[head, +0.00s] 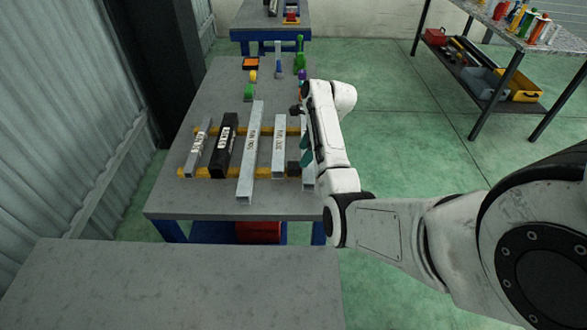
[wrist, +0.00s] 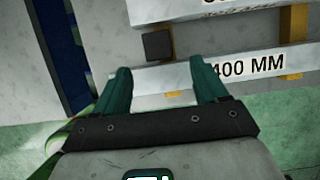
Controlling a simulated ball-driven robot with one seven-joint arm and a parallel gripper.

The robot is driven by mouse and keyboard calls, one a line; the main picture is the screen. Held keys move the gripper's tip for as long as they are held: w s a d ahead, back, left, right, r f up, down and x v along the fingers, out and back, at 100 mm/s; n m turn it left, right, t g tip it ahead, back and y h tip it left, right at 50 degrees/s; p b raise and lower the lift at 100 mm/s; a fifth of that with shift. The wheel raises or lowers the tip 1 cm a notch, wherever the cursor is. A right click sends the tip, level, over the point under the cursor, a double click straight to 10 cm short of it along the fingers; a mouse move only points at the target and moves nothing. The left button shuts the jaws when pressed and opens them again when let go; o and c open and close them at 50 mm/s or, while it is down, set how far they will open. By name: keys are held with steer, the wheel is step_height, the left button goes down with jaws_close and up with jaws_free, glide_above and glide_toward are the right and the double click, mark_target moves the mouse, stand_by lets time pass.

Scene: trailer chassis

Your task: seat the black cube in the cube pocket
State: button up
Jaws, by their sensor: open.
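The black cube (head: 293,168) sits low on the front yellow rail, between two pale metal bars near the right of the workbench. In the wrist view the black cube (wrist: 158,45) lies between two bars, just beyond my fingertips. My gripper (wrist: 161,64) is open, with its two green fingers spread and nothing between them. The cube is ahead of the gap and apart from both fingers. In the head view my gripper (head: 305,155) is over the right side of the bench, partly hidden by my arm. I cannot make out the cube pocket in either view.
A bar marked 400 MM (wrist: 235,70) crosses the fingers' far end. Several more bars (head: 252,150) lie on yellow rails (head: 200,172) to the left. Small coloured parts (head: 250,90) stand at the bench's back. A tool shelf (head: 490,75) is at the right.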

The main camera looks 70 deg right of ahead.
mark_target(295, 165)
steer(key=shift+p+x, duration=0.45)
steer(key=shift+x, duration=2.35)
steer(key=shift+w+a+r, duration=0.15)
steer(key=shift+w, duration=0.05)
steer(key=c, duration=1.2)
step_height(295, 165, up, 10)
steer(key=shift+b, duration=0.35)
steer(key=shift+c, duration=0.2)
